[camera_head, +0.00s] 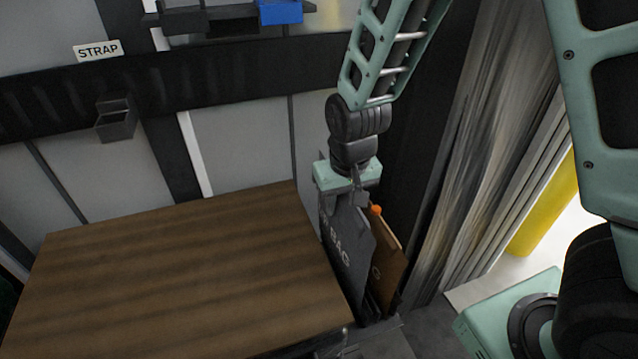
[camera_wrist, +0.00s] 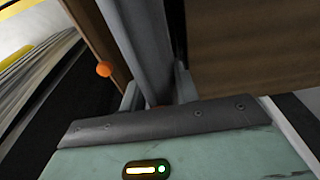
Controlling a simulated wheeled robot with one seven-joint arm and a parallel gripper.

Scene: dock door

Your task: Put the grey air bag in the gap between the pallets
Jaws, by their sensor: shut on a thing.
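The grey air bag (camera_head: 345,248), with pale lettering on its face, hangs upright beside the right end of the wooden table. My gripper (camera_head: 345,200) is shut on its top edge from above. In the wrist view the bag (camera_wrist: 143,45) runs between the two fingers (camera_wrist: 156,95). A brown bag (camera_head: 388,265) with an orange valve (camera_head: 376,210) stands upright just right of the grey one. It also shows in the wrist view (camera_wrist: 88,32). The grey bag's lower edge is hidden, so I cannot tell whether it rests on anything. The pallets and their gap are not in view.
The bare wooden table top (camera_head: 190,275) fills the lower left. A wall with a dark rail, a STRAP label (camera_head: 98,50) and a small grey holder (camera_head: 116,120) stands behind. A blue bin (camera_head: 280,12) sits above. A grey curtain (camera_head: 490,130) and yellow post (camera_head: 541,210) are at right.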

